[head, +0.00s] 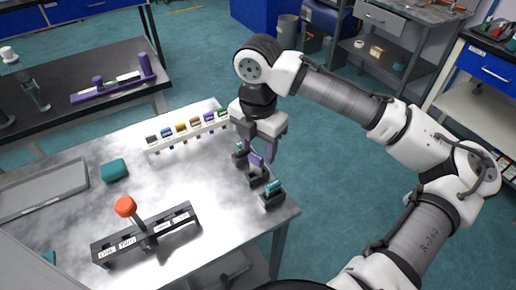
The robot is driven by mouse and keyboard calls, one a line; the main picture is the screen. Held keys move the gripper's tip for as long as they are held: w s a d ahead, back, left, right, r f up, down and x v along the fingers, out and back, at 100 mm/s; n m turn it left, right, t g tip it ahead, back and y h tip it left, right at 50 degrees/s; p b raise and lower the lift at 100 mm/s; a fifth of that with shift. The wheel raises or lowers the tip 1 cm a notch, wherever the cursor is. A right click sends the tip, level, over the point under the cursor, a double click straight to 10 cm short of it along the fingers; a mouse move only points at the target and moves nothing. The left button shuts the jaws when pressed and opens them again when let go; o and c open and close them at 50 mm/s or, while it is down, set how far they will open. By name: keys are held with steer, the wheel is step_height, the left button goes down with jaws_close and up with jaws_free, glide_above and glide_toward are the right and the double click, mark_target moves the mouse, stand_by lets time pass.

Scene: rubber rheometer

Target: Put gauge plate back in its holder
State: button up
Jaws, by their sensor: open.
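A purple plate (257,160) stands in or just above a small black holder (258,177) at the right edge of the metal table. It may be the gauge plate, but I cannot tell for sure. My gripper (258,152) points down over this spot, its fingers apart around or just beside the purple plate. Whether they touch it is too small to tell. A similar black holder with a teal piece (273,186) stands nearer the front corner. Another small dark holder with a green piece (240,148) is just behind, partly hidden by the gripper.
A white rack (187,134) with several coloured pieces stands left of my gripper. A black labelled bar (172,220) has an orange-topped post (125,207). A teal block (114,171) and a grey tray (42,189) lie further left. The table's middle is clear.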

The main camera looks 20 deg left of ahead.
step_height(320, 180, up, 11)
stand_by(0.3)
steer(key=shift+f, duration=0.1)
